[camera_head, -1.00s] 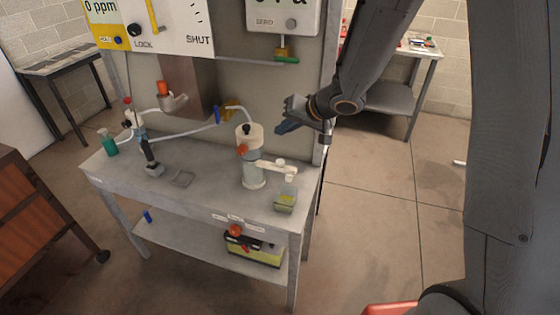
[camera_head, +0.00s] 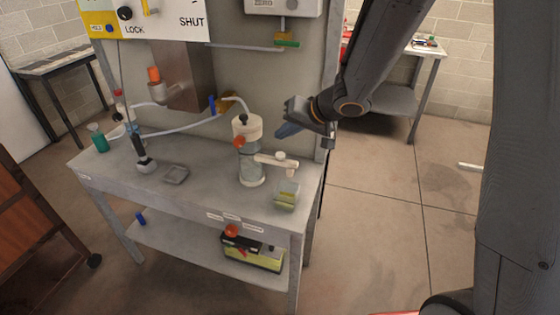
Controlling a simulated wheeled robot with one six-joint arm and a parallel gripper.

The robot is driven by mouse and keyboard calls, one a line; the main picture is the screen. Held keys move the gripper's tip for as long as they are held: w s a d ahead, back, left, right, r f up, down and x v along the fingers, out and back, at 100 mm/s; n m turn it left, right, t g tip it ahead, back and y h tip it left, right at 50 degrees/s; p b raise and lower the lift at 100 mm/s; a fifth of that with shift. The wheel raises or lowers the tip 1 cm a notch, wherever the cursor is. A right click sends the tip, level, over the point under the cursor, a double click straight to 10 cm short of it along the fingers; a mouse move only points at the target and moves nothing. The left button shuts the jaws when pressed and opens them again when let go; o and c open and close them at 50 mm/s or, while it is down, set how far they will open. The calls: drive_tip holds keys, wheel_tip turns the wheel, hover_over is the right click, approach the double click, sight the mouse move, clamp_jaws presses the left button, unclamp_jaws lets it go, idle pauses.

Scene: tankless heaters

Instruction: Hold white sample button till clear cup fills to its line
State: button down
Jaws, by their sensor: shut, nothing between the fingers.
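A clear cup (camera_head: 286,197) with yellowish-green contents stands on the right front of the grey bench (camera_head: 205,195). Its fill line is too small to make out. Just left and behind it stands a white and clear cylinder (camera_head: 250,160) with a white side arm reaching over the cup. A small white button-like cap (camera_head: 279,155) sits on top of that arm. My gripper (camera_head: 283,131) is shut and empty. In the picture it is above the white cap and right of the cylinder, with a visible gap to both.
A red knob (camera_head: 239,142) is on the cylinder's side. A white hose (camera_head: 180,131) runs left to a dark-based stand (camera_head: 146,165). A shallow grey tray (camera_head: 175,174) lies on the bench. A yellow-black box (camera_head: 252,250) is on the lower shelf. Floor on the right is clear.

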sight(284, 156)
drive_tip(key=shift+f+b, duration=0.8)
drive_tip(key=shift+f, duration=0.05)
drive_tip(key=shift+f+b, duration=0.5)
drive_tip(key=shift+f, duration=0.55)
drive_tip(key=shift+f, duration=0.1)
idle(0.5)
drive_tip(key=shift+f, duration=0.3)
drive_tip(key=shift+f, duration=0.55)
idle(0.7)
drive_tip(key=shift+r, duration=0.1)
idle(2.5)
drive_tip(key=shift+r+p, duration=0.9)
drive_tip(key=shift+p, duration=0.65)
